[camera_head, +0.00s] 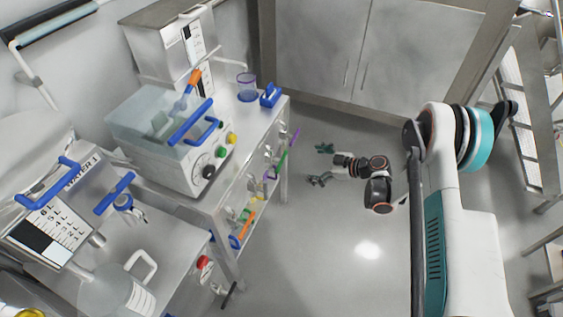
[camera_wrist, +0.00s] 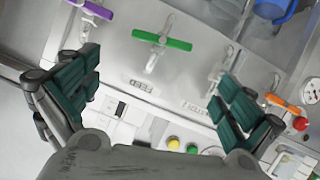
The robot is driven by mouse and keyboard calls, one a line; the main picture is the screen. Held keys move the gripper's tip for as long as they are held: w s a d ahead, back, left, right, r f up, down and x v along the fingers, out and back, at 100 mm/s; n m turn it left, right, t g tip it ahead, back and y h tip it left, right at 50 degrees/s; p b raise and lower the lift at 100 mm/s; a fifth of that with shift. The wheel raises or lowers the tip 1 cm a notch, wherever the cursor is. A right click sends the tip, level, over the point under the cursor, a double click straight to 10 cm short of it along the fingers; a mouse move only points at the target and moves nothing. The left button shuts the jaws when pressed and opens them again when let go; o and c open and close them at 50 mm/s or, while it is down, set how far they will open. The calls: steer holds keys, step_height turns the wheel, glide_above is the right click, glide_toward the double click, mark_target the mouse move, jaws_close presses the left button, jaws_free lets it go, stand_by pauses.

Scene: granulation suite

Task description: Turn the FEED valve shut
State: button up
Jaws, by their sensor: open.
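The valve with the green bar handle (camera_wrist: 162,40) sits on the grey panel in the wrist view. A label (camera_wrist: 138,85) that seems to read FEED, upside down, lies just below it. The green bar lies crosswise over its metal stem, tilted slightly. In the head view the green handle (camera_head: 283,163) shows on the bench's right side. My gripper (camera_head: 320,164) is open and empty, to the right of the green handle and apart from it. In the wrist view its dark green fingers (camera_wrist: 158,68) are spread wide, with the green handle between and beyond them.
A purple handle (camera_wrist: 97,9) is left of the green one, and another metal fitting (camera_wrist: 218,68) is right of it. An orange handle (camera_wrist: 285,102) is at far right. The bench (camera_head: 150,228) carries machines at left. Grey cabinets (camera_head: 365,50) stand behind; open floor (camera_head: 310,255) lies below.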

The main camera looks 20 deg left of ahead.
mark_target(283, 161)
steer(key=shift+s+b+x, duration=0.2)
steer(key=shift+b+x, duration=2)
steer(key=shift+x, duration=4.85)
steer(key=shift+f, duration=0.15)
steer(key=c, duration=0.8)
